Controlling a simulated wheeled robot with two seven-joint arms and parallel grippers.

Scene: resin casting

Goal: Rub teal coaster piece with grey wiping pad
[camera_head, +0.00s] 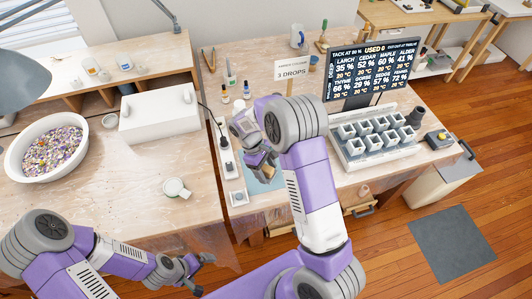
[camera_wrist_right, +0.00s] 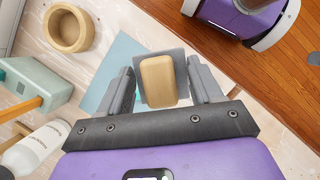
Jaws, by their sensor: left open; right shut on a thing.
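My right gripper (camera_head: 262,170) is over the worktable. In the right wrist view it (camera_wrist_right: 160,88) is shut on the grey wiping pad (camera_wrist_right: 178,58), whose wooden grip block (camera_wrist_right: 157,80) sits between the fingers. The pad is above or on a light blue mat (camera_wrist_right: 121,58); I cannot tell whether it touches. The mat also shows in the head view (camera_head: 268,190). I cannot clearly make out the teal coaster piece; the pad and gripper hide part of the mat. My left gripper (camera_head: 203,274) is open and empty, low in the head view, in front of the left table.
A wooden ring-shaped cup (camera_wrist_right: 68,28) and a pale teal block (camera_wrist_right: 38,82) lie near the mat. A tray of white moulds (camera_head: 372,140) stands right of my right arm. A display (camera_head: 375,68) stands behind. The left table holds a white bowl (camera_head: 14,160) and a white box (camera_head: 158,116).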

